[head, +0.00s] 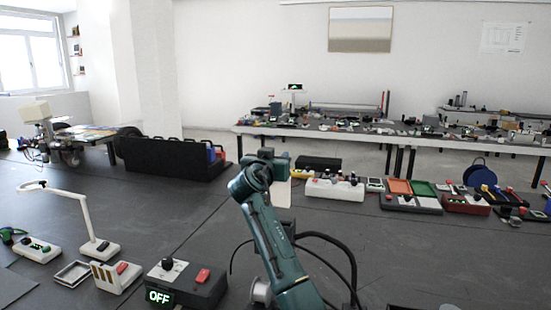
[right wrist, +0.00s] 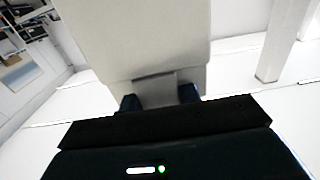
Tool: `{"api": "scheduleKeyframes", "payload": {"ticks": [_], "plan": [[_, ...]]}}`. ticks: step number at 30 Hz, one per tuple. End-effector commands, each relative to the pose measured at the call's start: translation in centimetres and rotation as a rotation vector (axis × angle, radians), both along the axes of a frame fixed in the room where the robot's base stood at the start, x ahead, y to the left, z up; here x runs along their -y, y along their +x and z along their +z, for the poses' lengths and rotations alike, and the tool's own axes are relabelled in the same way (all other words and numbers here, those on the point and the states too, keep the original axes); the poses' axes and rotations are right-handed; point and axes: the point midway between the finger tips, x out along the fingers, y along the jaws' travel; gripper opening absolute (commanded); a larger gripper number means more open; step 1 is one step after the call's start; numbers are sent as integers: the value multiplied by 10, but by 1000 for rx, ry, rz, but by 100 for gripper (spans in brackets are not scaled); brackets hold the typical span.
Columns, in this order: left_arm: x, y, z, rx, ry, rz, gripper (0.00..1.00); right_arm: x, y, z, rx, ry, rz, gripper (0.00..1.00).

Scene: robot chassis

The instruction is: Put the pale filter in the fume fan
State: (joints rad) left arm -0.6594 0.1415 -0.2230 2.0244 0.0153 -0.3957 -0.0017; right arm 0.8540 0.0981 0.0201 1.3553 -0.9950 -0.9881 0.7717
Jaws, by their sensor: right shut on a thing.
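My right gripper (head: 282,165) is raised in the middle of the head view, shut on the pale filter (head: 283,193), which shows as a small pale panel partly hidden by my arm. In the right wrist view the pale filter (right wrist: 135,40) is a large off-white plate with a narrower tab, and the tab sits between the dark fingertips of the gripper (right wrist: 160,98). I cannot tell for sure which device is the fume fan. A cream box with slots and a red button (head: 115,277) stands at the lower left, apart from the filter. My left gripper is not in view.
A black box with a lit OFF display (head: 187,286), an open square frame (head: 73,273) and a white desk lamp (head: 90,222) stand at the lower left. A black bin rack (head: 170,160) is behind. Several devices line the right. The table's middle is clear.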

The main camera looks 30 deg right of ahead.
Motion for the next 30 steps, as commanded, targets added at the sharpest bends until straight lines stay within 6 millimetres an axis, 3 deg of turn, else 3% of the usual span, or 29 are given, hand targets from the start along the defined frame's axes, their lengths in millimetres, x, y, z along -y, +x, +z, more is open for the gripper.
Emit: {"api": "scheduleKeyframes", "payload": {"ticks": [3,12,30], "plan": [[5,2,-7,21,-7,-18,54,0,0,-18,0,0,0,0],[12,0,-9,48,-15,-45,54,0,0,-37,0,0,0,0],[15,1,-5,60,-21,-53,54,0,0,-39,0,0,1,0]]}}
